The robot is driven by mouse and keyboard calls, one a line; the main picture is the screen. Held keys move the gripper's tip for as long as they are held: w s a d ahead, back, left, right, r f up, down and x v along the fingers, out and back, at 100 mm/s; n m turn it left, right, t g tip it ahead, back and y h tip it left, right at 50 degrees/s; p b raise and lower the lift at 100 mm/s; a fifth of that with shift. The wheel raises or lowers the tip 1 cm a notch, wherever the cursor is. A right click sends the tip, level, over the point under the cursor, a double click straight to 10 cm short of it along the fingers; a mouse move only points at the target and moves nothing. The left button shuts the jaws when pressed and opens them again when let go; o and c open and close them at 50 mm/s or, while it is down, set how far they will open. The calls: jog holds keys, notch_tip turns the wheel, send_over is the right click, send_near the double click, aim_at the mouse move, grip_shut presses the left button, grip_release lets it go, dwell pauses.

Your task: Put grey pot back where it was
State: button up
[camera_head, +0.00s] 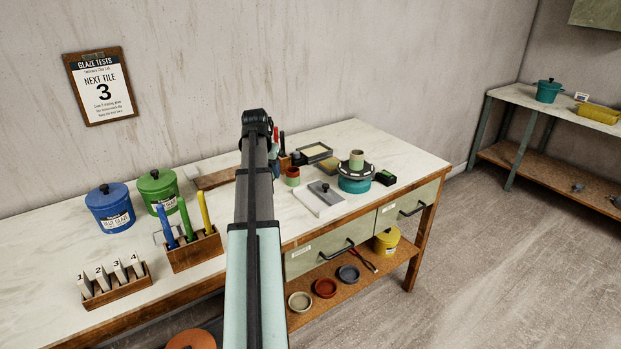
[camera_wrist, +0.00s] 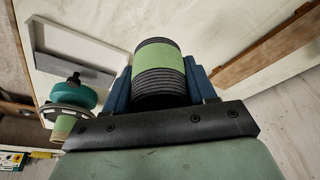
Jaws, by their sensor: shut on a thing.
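A dark grey ridged pot with a green band (camera_wrist: 165,68) is between the blue fingers of my gripper (camera_wrist: 168,85) in the wrist view, and the gripper is shut on it. The pot's far end is out of sight, and I cannot tell how high it is above the bench. In the head view my arm hides the pot and most of the gripper. A pale green pot (camera_head: 357,158) stands on a teal turntable (camera_head: 355,182) at the bench's right. A terracotta pot with a green band (camera_head: 292,180) stands just right of my arm.
A wooden board (camera_head: 212,179) lies behind my arm.

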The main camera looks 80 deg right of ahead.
jog(key=s+d, duration=0.3)
jog(key=s+d+m, duration=0.1)
jog(key=s+d, duration=0.3)
jog(key=s+d+m, duration=0.1)
jog(key=s+d, duration=0.2)
jog(key=s, duration=0.1)
jog(key=shift+s+d+f+g, duration=0.2)
jog(key=shift+d+f+g, duration=0.1)
jog(key=shift+f+g, duration=0.1)
jog(key=r+m, duration=0.1)
send_over(313, 175)
jog(key=a, duration=0.2)
jog(key=shift+m, duration=0.7)
jog(key=shift+w+a+f+x, duration=0.1)
jog(key=shift+w+a+x, duration=0.15)
jog(key=shift+x, duration=1.35)
jog(key=shift+w+a+f+x, duration=0.15)
jog(key=shift+a+x, duration=0.25)
jog(key=shift+x, duration=1.2)
jog(key=shift+w+a+f+x, duration=0.1)
jog(key=shift+w+a+x, duration=0.15)
jog(key=shift+x, duration=1.35)
jog(key=shift+f, duration=0.15)
jog(key=o, duration=1)
jog(key=v, duration=1.2)
jog(key=shift+w+r, duration=0.15)
jog(key=shift+r, duration=0.05)
